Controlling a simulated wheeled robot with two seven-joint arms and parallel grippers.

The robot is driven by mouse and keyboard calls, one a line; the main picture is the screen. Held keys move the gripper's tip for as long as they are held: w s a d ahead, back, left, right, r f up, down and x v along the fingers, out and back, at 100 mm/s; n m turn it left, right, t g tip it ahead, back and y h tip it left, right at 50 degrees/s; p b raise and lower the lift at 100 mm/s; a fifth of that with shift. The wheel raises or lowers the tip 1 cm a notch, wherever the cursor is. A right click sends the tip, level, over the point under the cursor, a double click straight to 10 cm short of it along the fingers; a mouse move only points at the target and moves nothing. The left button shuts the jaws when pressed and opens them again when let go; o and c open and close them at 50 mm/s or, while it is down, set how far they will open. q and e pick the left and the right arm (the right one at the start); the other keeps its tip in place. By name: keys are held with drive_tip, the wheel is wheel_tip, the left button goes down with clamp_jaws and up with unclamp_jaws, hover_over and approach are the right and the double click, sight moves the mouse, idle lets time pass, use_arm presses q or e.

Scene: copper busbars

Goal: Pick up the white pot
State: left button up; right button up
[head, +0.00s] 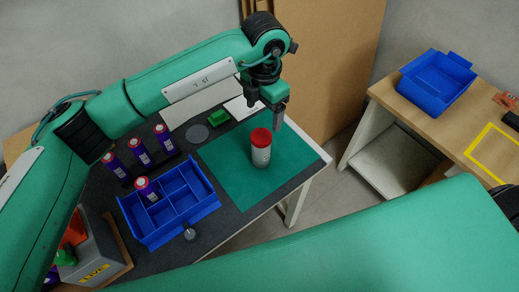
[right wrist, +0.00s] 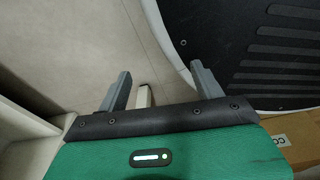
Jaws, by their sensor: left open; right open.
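The white pot (head: 261,156) with a red lid stands upright on the green mat (head: 230,185) in the head view. My left gripper (head: 267,113) is above and just behind the pot, pointing down. It is open, and nothing shows between its fingers. Whether a finger touches the lid cannot be told. My right gripper (right wrist: 162,82) is open and empty in the right wrist view, over the floor and away from the pot.
A small green box (head: 218,117) lies near the mat. A blue bin (head: 436,82) sits on the wooden table (head: 465,120) at right. The mat around the pot is clear.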

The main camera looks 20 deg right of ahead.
use_arm(q)
hover_over(261, 136)
drive_tip(key=f, duration=0.4)
drive_tip(key=shift+d+f+p, duration=0.25)
drive_tip(key=shift+f+p, duration=0.05)
drive_tip(key=shift+w+f, duration=0.1)
drive_tip(key=shift+f, duration=0.25)
drive_tip(key=shift+f+p, duration=0.3)
drive_tip(key=shift+f, duration=0.15)
drive_tip(key=f, duration=0.2)
drive_tip(key=f+p, duration=0.1)
drive_tip(key=shift+a+f, duration=0.25)
drive_tip(key=shift+f, duration=0.45)
use_arm(e)
drive_tip(key=s, duration=0.4)
drive_tip(key=shift+s+d+r, duration=0.15)
drive_tip(key=shift+d+r, duration=0.05)
drive_tip(key=shift+d, duration=0.2)
use_arm(q)
drive_tip(key=c, duration=1.4)
drive_tip(key=shift+c, duration=0.4)
drive_tip(key=shift+r, duration=0.15)
